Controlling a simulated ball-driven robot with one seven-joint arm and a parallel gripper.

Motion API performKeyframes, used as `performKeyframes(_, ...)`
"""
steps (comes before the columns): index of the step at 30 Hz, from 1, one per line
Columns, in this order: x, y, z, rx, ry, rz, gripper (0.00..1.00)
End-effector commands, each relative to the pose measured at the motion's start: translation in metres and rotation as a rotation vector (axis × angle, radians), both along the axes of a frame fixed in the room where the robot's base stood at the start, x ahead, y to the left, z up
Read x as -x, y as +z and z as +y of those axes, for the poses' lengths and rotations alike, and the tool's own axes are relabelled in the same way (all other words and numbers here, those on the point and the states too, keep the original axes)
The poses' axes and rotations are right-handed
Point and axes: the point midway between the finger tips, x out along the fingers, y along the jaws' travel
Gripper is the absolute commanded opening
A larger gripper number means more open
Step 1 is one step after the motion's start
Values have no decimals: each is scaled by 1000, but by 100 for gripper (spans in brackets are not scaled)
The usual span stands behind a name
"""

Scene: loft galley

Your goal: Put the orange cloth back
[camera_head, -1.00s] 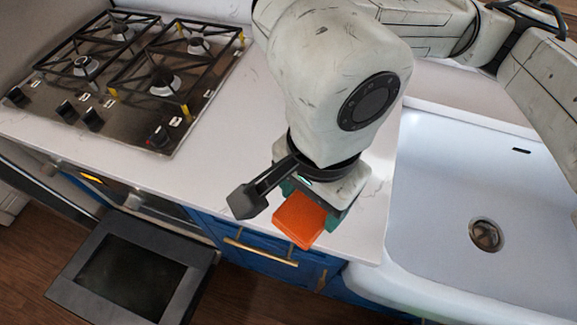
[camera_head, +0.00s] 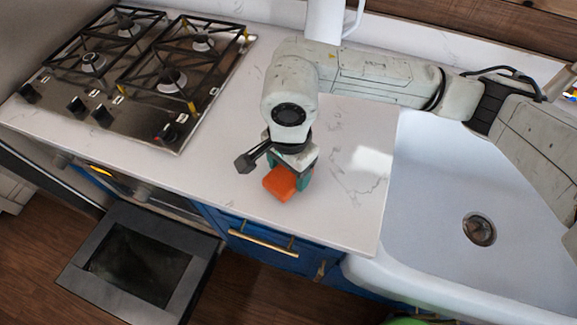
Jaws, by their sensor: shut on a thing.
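The orange cloth (camera_head: 279,184) is a small folded block at my gripper (camera_head: 290,178), over the white counter near its front edge. My gripper points down and its teal-lined fingers are shut on the cloth. The far finger and part of the cloth's back side are hidden by the gripper. I cannot tell whether the cloth touches the counter.
A gas stove (camera_head: 140,75) is on the left and a white sink (camera_head: 440,190) on the right. The oven door (camera_head: 140,265) hangs open below the counter (camera_head: 345,215). A white object with a handle (camera_head: 325,20) stands at the back. Counter right of my gripper is clear.

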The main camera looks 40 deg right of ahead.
Motion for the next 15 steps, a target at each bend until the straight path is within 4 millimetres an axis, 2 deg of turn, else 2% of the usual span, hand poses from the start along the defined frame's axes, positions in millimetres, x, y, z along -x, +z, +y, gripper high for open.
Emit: performKeyframes(15,0,-10,0,2,1,-1,40)
